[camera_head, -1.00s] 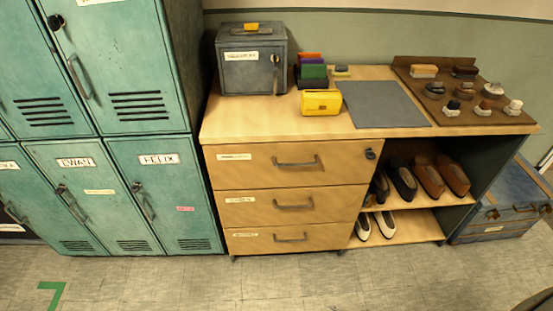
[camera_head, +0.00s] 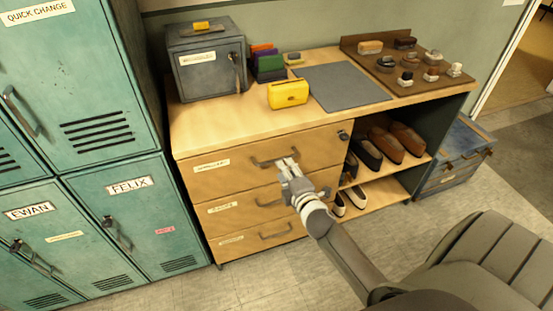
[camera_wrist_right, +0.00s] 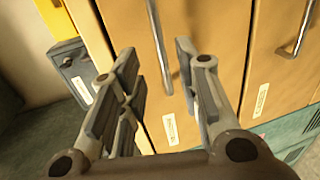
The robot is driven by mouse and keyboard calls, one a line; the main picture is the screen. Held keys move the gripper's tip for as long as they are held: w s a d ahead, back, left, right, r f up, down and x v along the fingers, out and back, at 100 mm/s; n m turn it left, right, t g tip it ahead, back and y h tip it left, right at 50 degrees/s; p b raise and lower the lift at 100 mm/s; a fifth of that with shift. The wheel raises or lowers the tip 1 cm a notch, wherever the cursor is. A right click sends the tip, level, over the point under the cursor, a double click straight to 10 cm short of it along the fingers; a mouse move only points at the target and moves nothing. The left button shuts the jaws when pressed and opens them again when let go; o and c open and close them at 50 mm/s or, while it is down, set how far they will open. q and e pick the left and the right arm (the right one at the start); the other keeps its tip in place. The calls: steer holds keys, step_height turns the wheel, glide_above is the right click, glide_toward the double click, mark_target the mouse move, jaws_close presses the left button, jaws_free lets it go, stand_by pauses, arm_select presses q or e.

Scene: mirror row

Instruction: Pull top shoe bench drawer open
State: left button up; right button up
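The shoe bench (camera_head: 215,120) has a stack of three wooden drawers on its left. The top drawer (camera_head: 235,168) is shut flush, with a grey bar handle (camera_head: 262,162) and a label at its left. My right gripper (camera_head: 288,166) is in front of this drawer, near the right end of the handle. In the right wrist view my right gripper (camera_wrist_right: 164,82) is open, and the top drawer's handle (camera_wrist_right: 158,45) shows between its fingers. I cannot tell whether they touch it. My left gripper is not in view.
Two lower drawers (camera_head: 240,207) are shut below. Shoes (camera_head: 385,147) sit on open shelves at the right. A grey metal box (camera_head: 205,60) and a yellow case (camera_head: 288,95) stand on top. Teal lockers (camera_head: 120,210) stand close at the left.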

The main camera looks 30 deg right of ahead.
mark_target(278, 159)
steer(key=x, duration=0.7)
steer(key=shift+w+f, duration=0.1)
steer(key=shift+w, duration=0.15)
steer(key=shift+c, duration=0.4)
steer(key=shift+a, duration=0.1)
jaws_close()
